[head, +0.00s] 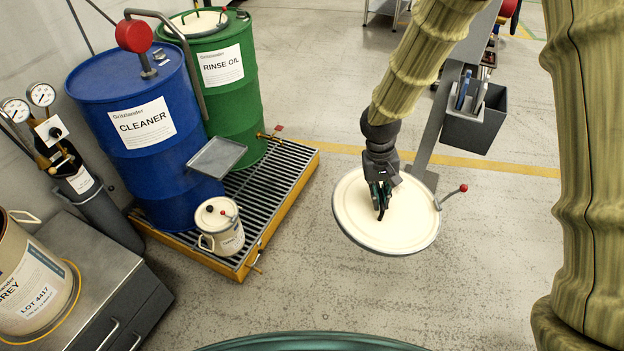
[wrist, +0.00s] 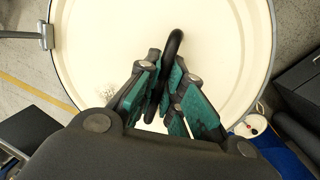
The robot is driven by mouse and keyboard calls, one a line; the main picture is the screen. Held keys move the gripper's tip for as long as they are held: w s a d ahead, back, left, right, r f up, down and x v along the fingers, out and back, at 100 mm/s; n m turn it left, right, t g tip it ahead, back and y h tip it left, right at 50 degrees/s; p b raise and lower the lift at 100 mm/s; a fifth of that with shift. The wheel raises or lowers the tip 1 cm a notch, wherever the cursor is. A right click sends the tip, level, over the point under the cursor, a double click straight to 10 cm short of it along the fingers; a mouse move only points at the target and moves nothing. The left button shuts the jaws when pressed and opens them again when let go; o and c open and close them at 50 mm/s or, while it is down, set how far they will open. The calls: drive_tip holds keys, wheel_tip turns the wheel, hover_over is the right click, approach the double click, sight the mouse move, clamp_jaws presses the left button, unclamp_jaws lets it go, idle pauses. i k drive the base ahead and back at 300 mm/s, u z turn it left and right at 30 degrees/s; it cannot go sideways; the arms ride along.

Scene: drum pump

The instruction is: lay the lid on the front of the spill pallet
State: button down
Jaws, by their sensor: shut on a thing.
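The lid (head: 405,225) is a large round cream disc with a metal rim and a red-knobbed lever at its right side. My gripper (head: 380,207) is shut on the lid's black handle and holds the lid up in the air, right of the pallet. In the wrist view the gripper (wrist: 166,95) pinches the black loop handle (wrist: 174,48), and the lid (wrist: 215,40) fills most of the picture. The spill pallet (head: 274,200) has a yellow frame and a dark slatted grate. Its front end carries a small cream can (head: 222,230).
A blue CLEANER drum (head: 145,150) and a green RINSE OIL drum (head: 228,80) stand on the pallet. A grey tray (head: 216,157) juts out over the grate. A grey cabinet (head: 80,270) with a large pail is at lower left. The floor between pallet and lid is clear.

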sight(260, 190)
drive_tip(key=z, duration=0.45)
drive_tip(key=i, duration=1.35)
drive_tip(key=u, duration=0.75)
drive_tip(key=i, duration=0.95)
drive_tip(key=u, duration=0.7)
